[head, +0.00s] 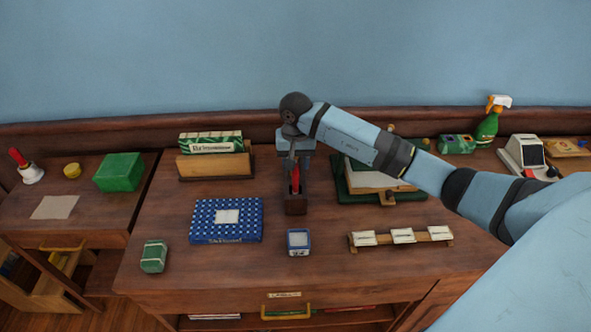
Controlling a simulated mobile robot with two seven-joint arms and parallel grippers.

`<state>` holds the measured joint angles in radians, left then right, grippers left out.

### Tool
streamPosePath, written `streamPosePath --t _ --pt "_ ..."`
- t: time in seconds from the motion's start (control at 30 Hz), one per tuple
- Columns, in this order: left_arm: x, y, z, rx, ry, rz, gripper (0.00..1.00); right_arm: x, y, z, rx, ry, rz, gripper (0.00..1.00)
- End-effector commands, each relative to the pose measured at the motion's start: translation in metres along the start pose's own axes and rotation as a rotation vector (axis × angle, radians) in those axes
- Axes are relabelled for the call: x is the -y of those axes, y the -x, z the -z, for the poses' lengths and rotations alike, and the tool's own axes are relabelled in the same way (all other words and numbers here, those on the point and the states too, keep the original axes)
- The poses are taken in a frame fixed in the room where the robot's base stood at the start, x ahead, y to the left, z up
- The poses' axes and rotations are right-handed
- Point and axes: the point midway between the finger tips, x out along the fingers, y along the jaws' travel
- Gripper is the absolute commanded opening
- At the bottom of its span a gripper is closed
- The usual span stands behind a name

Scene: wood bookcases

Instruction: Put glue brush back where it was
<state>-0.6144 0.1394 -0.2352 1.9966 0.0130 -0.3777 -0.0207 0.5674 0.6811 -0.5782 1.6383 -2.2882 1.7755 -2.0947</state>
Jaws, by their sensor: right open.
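The glue brush (295,182), a thin upright thing with a red part, stands at a small dark brown holder (296,205) in the middle of the desk. Its lower end is hidden, so I cannot tell how deep it sits. My right gripper (295,165) points down directly above the holder, with its open fingers at the upper part of the brush. The gripper partly covers the brush, and I cannot tell whether they touch. My left gripper is not in view.
A blue patterned book (226,232) lies left of the holder, and a small blue-and-white box (299,242) is in front. A card rack (403,236) and a dark green press-like item (350,193) are to the right. A wooden book stand (213,165) is behind left.

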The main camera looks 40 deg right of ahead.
Motion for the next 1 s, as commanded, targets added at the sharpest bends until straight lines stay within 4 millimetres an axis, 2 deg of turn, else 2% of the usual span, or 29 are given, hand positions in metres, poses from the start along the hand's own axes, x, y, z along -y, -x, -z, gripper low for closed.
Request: streamPosePath --t 0.2,0.4,0.6,1.0 --pt "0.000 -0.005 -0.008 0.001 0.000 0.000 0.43 0.000 0.049 0.001 -0.005 0.001 0.001 0.44" --pt "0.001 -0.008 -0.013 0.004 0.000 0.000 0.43 0.001 0.079 0.000 -0.002 0.002 0.001 0.44" --pt "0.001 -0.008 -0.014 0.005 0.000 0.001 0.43 0.000 0.090 0.000 0.000 0.001 0.000 0.44" --pt "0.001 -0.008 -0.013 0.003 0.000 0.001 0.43 0.000 0.090 0.000 0.000 0.001 0.000 0.44"
